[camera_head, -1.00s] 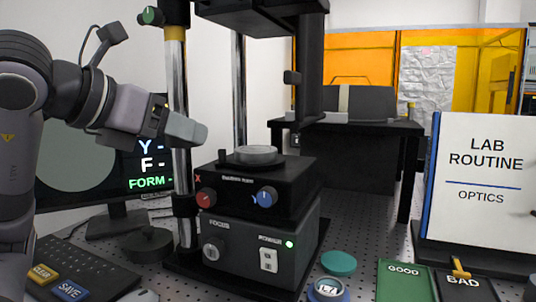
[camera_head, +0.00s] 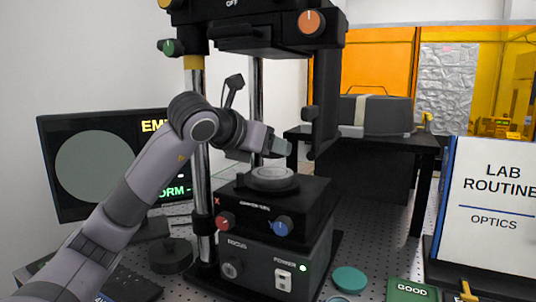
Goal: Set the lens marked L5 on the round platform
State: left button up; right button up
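The round platform (camera_head: 272,180), a low disc with a pale grey top, sits on the black upper block of the instrument in the middle. I cannot tell whether a separate lens lies on it. My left gripper (camera_head: 284,148) comes in from the left and hangs just above and behind the platform's right part, apart from it. Its fingers are seen from the side, so I cannot tell whether they are open or hold anything. No lens with a readable L5 mark shows. My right gripper is not in view.
The instrument has red (camera_head: 226,221) and blue (camera_head: 283,225) knobs and an overhanging black head (camera_head: 245,40). A monitor (camera_head: 93,170) stands left. A teal disc (camera_head: 349,279), a green GOOD mat (camera_head: 408,291) and a LAB ROUTINE board (camera_head: 495,200) are at right.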

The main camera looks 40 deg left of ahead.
aim_at(268, 157)
pick_arm(q)
jog(key=shift+f, duration=1.6)
jog(key=shift+b, duration=0.3)
jog(key=shift+f, duration=0.2)
jog(key=o, duration=1.1)
